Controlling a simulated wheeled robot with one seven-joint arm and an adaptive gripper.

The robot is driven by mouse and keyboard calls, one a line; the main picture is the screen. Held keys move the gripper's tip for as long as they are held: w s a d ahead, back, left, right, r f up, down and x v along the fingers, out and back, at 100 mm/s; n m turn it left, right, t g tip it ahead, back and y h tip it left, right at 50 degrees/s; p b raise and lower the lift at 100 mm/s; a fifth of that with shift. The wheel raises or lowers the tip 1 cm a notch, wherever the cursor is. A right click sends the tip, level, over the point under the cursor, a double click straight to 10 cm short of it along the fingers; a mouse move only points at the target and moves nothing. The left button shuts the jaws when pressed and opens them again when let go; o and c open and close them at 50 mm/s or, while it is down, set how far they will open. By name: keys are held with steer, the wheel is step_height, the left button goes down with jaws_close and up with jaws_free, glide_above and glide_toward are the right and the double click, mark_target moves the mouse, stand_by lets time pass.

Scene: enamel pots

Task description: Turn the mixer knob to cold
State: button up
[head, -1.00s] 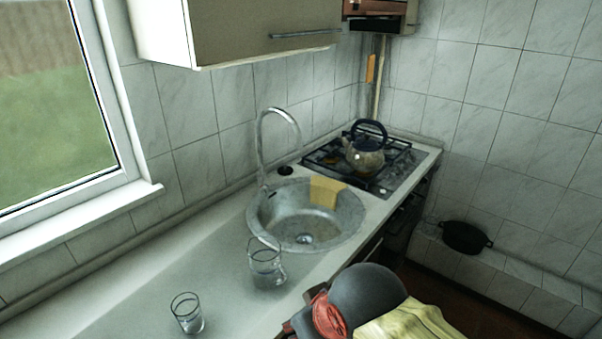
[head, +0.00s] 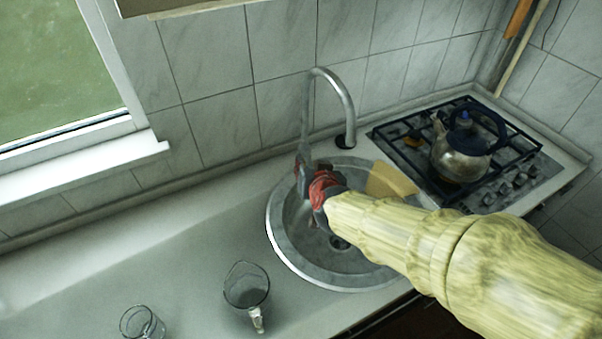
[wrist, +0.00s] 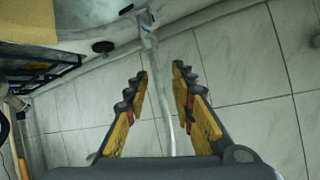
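The tall curved metal tap (head: 340,95) rises at the back edge of the round steel sink (head: 290,255) in the head view. My gripper (head: 302,178) is at the tap's lower part, over the sink's rear left rim, and covers the tap base. In the wrist view my gripper (wrist: 160,72) is open, with two yellow and dark fingers apart. The tap (wrist: 164,85) shows between and beyond the fingers. The tap base (wrist: 148,18) is past the fingertips near the top. I cannot clearly make out the mixer knob, and contact is unclear.
A yellow cloth (head: 390,180) lies over the sink's right rim. A kettle (head: 460,155) stands on the gas hob (head: 545,170) to the right. A glass jug (head: 246,285) and a glass (head: 142,323) stand on the front counter (head: 170,255). The left counter is clear.

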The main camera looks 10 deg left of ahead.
steer(key=a+f+t+h, duration=0.2)
steer(key=a+f+h, duration=0.15)
steer(key=f, duration=0.45)
steer(key=f+b+x, duration=0.1)
steer(key=b+x, duration=0.1)
steer(key=x, duration=0.6)
steer(key=shift+m, duration=0.3)
steer(key=shift+h, duration=0.25)
steer(key=c, duration=0.4)
jaws_close()
